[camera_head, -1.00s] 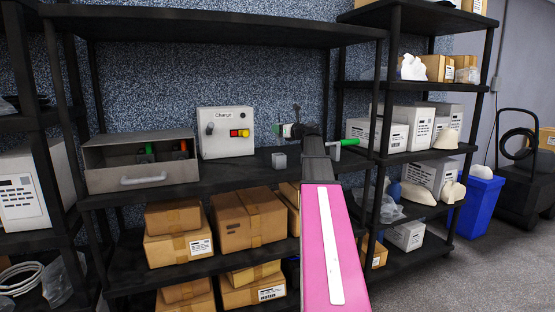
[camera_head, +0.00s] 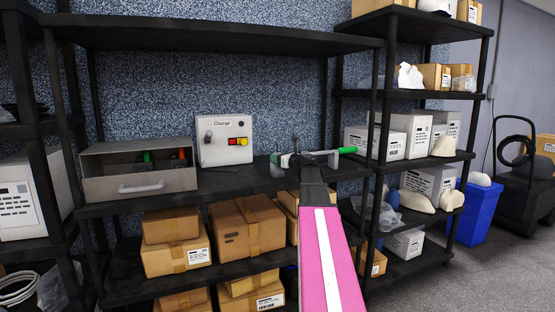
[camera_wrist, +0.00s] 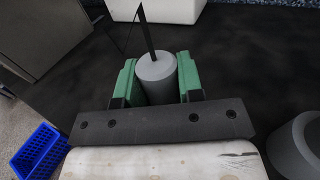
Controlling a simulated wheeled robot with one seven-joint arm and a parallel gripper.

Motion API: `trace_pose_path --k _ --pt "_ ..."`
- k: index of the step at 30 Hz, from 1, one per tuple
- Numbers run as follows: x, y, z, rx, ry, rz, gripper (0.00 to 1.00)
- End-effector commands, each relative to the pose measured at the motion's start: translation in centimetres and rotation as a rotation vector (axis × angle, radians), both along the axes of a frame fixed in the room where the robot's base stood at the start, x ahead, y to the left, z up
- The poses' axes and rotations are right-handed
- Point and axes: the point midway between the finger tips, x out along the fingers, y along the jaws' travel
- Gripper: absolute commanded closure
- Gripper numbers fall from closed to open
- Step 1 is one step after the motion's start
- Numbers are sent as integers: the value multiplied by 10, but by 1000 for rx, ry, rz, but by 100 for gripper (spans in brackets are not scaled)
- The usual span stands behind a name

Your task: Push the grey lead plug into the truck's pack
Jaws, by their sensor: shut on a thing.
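The grey lead plug (camera_wrist: 157,75) is a grey cylinder in the wrist view, with a thin dark lead running away from its top. The green fingers of my gripper (camera_wrist: 156,80) are shut on it from both sides. In the head view my gripper (camera_head: 283,160) is low over the middle shelf, right of the white Charge box (camera_head: 225,141); the plug is mostly hidden there. I cannot identify the truck's pack for certain. A black machine with a tall looped handle (camera_head: 512,190) stands on the floor at far right.
An open grey metal box (camera_head: 138,185) with green and orange-topped things inside stands left of the Charge box. A bright green piece (camera_head: 347,150) sticks out right of my gripper. Shelf posts and the upper shelf (camera_head: 210,32) surround the space. A blue bin (camera_head: 475,212) stands at right.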

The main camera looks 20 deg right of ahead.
Motion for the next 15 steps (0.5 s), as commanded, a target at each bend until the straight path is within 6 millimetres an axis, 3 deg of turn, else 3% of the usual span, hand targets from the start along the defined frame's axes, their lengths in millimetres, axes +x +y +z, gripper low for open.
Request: trace_pose_path --k 9,10,12,15 --pt "0 0 -3 1 0 0 90" --pt "0 0 -3 1 0 0 59" --pt "0 0 -2 1 0 0 40" --pt "0 0 -2 0 0 0 40"
